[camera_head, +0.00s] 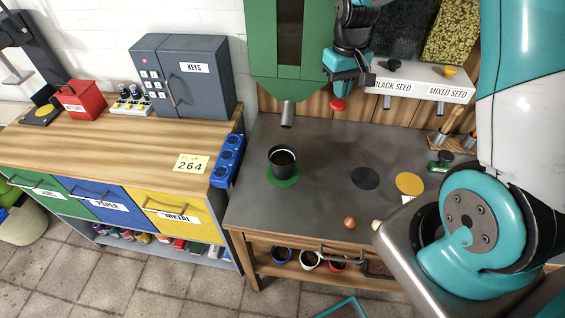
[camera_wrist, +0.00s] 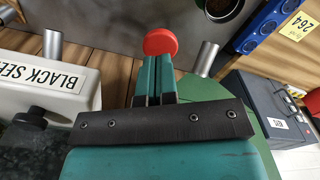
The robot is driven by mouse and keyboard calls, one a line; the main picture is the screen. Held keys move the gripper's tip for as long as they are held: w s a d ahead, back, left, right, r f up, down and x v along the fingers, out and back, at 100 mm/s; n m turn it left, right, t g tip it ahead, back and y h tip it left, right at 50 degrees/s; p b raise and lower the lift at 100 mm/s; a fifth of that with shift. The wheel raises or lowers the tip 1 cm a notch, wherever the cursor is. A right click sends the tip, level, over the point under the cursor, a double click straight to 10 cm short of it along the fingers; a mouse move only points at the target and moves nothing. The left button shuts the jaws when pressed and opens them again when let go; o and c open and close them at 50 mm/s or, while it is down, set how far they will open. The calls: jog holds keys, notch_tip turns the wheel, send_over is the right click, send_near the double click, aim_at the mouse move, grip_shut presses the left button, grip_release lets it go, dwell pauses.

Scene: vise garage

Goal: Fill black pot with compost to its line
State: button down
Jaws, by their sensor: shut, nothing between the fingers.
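The black pot (camera_head: 282,163) stands upright on a green disc (camera_head: 284,181) on the grey bench top. Dark brown material shows inside it, below the rim; I cannot make out a fill line. A green hopper (camera_head: 264,55) hangs above and behind it, with a metal spout (camera_head: 287,114) over the pot area. My gripper (camera_head: 345,88) is shut and empty, right of the spout. A red knob (camera_head: 338,104) is right at its fingertips. In the wrist view, the red knob (camera_wrist: 160,42) lies just beyond the closed fingers (camera_wrist: 155,78); I cannot tell if they touch.
The black seed box (camera_head: 396,86) and mixed seed box (camera_head: 447,92) are to the right of my gripper. Black (camera_head: 365,178) and yellow (camera_head: 410,183) discs lie bare on the bench. A small brown ball (camera_head: 350,223) lies near the front edge.

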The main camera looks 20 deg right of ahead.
aim_at(339, 103)
jog(key=shift+f, duration=0.1)
jog(key=shift+f+b, duration=2.35)
jog(key=shift+f, duration=0.95)
jog(key=shift+s+r, duration=0.1)
jog(key=shift+r+p, duration=2.8)
jog(key=shift+r, duration=0.55)
notch_tip(339, 103, up, 6)
jog(key=p, duration=0.5)
